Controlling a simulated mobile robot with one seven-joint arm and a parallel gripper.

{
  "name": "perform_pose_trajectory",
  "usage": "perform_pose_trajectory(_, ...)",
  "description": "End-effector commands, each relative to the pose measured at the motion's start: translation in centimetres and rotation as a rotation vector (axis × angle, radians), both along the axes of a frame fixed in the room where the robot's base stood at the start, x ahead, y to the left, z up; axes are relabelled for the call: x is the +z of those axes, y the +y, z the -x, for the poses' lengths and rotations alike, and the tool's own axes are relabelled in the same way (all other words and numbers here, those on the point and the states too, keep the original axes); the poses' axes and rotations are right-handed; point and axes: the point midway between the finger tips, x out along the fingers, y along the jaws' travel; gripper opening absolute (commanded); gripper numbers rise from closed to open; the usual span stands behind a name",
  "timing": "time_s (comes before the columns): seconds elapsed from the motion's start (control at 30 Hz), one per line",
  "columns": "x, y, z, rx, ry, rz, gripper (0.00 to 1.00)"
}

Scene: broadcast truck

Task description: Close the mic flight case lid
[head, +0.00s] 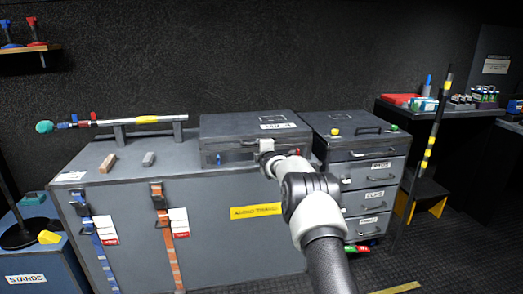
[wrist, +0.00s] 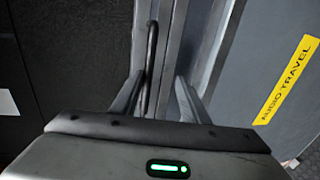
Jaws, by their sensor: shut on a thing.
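The mic flight case (head: 230,157) is a dark grey box on top of the long cabinet, with a white label on its lid (head: 240,124). The lid lies level over the case; I cannot tell whether it is fully seated. My gripper (head: 265,148) is at the case's front edge, near the middle. In the wrist view, its fingers (wrist: 160,92) are around the dark bar handle (wrist: 151,55) and appear shut on it. My arm and gripper hide part of the case front.
The grey cabinet (head: 130,215) has a yellow label (head: 256,211) and hanging straps. A microphone pole (head: 150,120) rests on supports at left. A drawer unit (head: 368,178) stands close at right, with a striped pole (head: 430,150) beyond it.

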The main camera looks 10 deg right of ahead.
Motion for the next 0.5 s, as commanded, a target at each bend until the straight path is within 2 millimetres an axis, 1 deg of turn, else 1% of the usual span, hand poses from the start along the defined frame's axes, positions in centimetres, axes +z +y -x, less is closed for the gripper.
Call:
perform_pose_trajectory(0.03,-1.8,0.1,0.4,0.0,0.032,0.001,0.29)
perform_pose_trajectory(0.17,-1.5,0.2,1.0,0.002,0.031,0.003,0.29)
perform_pose_trajectory(0.27,-1.2,0.2,2.1,0.002,0.032,0.005,0.29)
perform_pose_trajectory(0.5,0.5,0.0,5.8,-0.001,0.018,0.001,0.29)
